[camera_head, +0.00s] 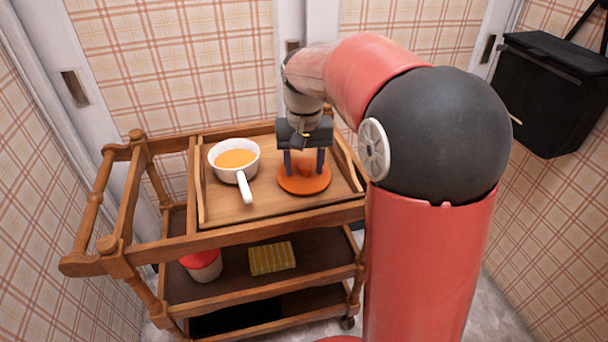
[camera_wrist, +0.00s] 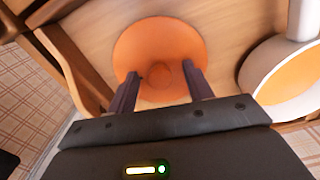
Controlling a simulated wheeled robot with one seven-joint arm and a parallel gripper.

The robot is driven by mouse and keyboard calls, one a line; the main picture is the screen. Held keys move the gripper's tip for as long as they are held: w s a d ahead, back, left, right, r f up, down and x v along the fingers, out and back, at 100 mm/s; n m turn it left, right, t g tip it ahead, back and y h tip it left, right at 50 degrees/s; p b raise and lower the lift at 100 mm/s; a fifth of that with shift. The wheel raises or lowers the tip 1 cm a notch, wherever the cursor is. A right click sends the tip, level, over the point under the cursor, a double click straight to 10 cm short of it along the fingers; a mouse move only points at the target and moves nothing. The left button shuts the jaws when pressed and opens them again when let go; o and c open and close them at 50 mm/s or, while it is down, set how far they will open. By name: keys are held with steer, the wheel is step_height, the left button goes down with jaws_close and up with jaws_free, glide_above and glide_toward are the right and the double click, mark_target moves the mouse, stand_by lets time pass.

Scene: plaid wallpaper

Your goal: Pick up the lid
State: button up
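The orange round lid (camera_head: 303,182) lies flat on the wooden tray on the cart's top, right of the saucepan. It also shows in the wrist view (camera_wrist: 158,42), with its round knob in the middle. My gripper (camera_head: 305,166) is right above the lid, pointing down. In the wrist view my gripper (camera_wrist: 162,78) has its two fingers apart, one on each side of the knob. A gap seems to show between the fingers and the knob. Whether the fingertips touch the lid's surface is not clear.
A white saucepan (camera_head: 235,162) with orange contents stands left of the lid, its handle pointing to the front. The tray (camera_head: 265,212) has raised edges. The lower shelf holds a red-topped container (camera_head: 202,265) and a yellow patterned block (camera_head: 271,258). A black box (camera_head: 550,90) hangs at right.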

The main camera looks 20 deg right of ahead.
steer(key=c, duration=1)
steer(key=shift+r, duration=0.1)
